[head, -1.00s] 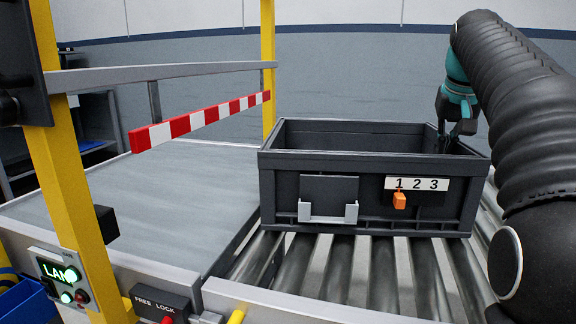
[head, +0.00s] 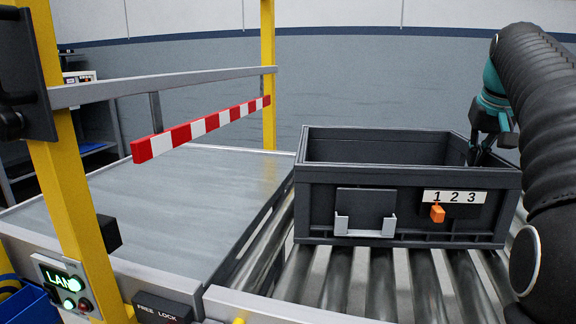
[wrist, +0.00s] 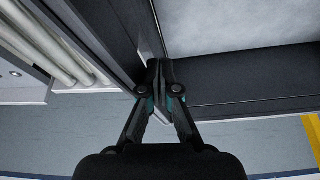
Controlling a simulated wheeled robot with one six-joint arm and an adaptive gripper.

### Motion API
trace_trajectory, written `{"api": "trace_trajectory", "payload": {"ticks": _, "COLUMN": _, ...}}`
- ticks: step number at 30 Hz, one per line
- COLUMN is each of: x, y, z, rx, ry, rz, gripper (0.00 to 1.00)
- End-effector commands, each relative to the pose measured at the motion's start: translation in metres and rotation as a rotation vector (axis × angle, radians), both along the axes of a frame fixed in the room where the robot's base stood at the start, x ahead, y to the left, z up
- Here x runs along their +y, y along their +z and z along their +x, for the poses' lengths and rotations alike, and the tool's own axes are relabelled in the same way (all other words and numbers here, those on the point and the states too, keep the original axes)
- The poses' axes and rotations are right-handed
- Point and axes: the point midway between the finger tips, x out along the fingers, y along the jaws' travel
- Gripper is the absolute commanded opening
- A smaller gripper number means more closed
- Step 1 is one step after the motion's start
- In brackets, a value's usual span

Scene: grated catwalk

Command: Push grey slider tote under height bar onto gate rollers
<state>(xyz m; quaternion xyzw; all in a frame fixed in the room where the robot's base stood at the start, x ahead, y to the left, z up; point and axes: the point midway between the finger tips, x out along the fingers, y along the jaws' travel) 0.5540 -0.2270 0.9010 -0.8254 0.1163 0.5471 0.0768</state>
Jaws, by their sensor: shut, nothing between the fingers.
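The grey slider tote (head: 330,212) stands upright on metal rollers (head: 383,280), right of the red-and-white height bar (head: 205,125). Its front has a 1 2 3 scale with an orange slider (head: 437,213) under the 1. The height bar hangs over the left side, where the grey bed (head: 150,210) between the yellow posts looks flat; I cannot make out rollers on it. My gripper (head: 482,150) is at the tote's far right corner, its tips partly hidden by the tote. In the wrist view my gripper (wrist: 165,75) is shut and empty beside the tote's walls; contact is unclear.
Yellow posts (head: 66,200) carry a grey rail (head: 170,85) above the bar. A lit lane panel (head: 66,285) and a FREE LOCK plate (head: 165,308) are at the front left. The bed left of the tote is empty.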

Motion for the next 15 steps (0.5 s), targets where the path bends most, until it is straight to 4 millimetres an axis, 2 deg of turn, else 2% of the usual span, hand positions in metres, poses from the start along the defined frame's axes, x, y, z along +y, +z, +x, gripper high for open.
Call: {"api": "trace_trajectory", "payload": {"ticks": 15, "x": -0.039, "y": 0.001, "z": -0.012, "rx": 0.001, "ry": -0.003, "rz": 0.001, "gripper": 0.0}}
